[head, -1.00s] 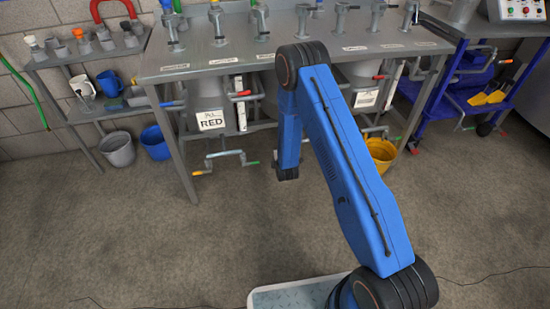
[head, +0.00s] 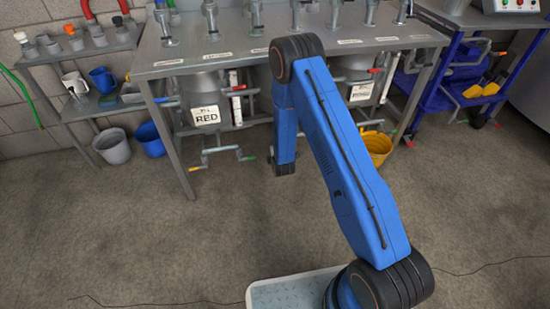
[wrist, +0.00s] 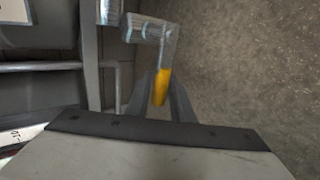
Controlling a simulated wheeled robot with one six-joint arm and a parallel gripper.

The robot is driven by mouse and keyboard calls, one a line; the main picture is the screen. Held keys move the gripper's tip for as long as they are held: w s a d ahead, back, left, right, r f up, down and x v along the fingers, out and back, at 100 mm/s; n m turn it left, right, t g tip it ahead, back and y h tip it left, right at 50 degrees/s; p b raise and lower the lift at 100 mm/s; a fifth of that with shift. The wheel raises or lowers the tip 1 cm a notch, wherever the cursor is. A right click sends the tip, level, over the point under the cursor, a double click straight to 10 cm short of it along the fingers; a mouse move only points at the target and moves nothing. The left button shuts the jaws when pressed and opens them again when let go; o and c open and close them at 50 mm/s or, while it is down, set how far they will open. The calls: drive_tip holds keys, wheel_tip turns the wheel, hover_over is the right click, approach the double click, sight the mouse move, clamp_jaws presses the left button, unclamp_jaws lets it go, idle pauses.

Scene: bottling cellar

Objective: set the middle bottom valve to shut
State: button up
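In the wrist view, a grey metal valve (wrist: 150,29) carries a yellow lever handle (wrist: 161,86) pointing down the picture. My gripper (wrist: 162,78) has a finger on each side of this handle. I cannot tell whether the fingers press on it. In the head view my blue arm reaches down in front of the table and hides my gripper and the middle bottom valve. The left bottom pipework there shows an orange-yellow handle (head: 193,169) and a green handle (head: 247,158).
The steel table (head: 230,58) stands ahead, with a vessel labelled RED (head: 206,115) beneath. A grey bucket (head: 112,148) and a blue bucket (head: 150,140) stand left; a yellow bucket (head: 378,147) stands right of my arm. A blue cart (head: 436,101) stands farther right. The near floor is mostly clear.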

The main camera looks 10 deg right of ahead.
drive_tip(key=a+v, duration=0.1)
drive_tip(key=v, duration=1.5)
drive_tip(key=shift+s+d, duration=0.25)
drive_tip(key=shift+d, duration=0.25)
drive_tip(key=shift+r, duration=0.15)
drive_tip(key=s+d+r+m+g, duration=0.1)
drive_tip(key=s+d+r+m, duration=0.15)
drive_tip(key=r, duration=0.65)
drive_tip(key=s+d+r+m+g, duration=0.15)
drive_tip(key=s+r+m, duration=0.25)
drive_tip(key=r, duration=0.6)
drive_tip(key=s+d+r+m+g, duration=0.1)
drive_tip(key=s+d+r+m, duration=0.2)
drive_tip(key=r, duration=0.6)
drive_tip(key=s+d+r+m+g, duration=0.1)
drive_tip(key=s+d+r+m, duration=0.1)
drive_tip(key=s, duration=0.8)
drive_tip(key=s+d+r+m+g, duration=0.1)
drive_tip(key=s+d+r+m, duration=0.1)
drive_tip(key=s+r+m, duration=0.2)
drive_tip(key=s+d+r+m+g, duration=0.1)
drive_tip(key=s+d+r+m, duration=0.1)
drive_tip(key=s+r, duration=0.6)
drive_tip(key=s+m, duration=0.1)
drive_tip(key=s, duration=0.6)
drive_tip(key=shift+s+h, duration=0.35)
drive_tip(key=shift+h, duration=0.05)
drive_tip(key=shift+d+m, duration=0.25)
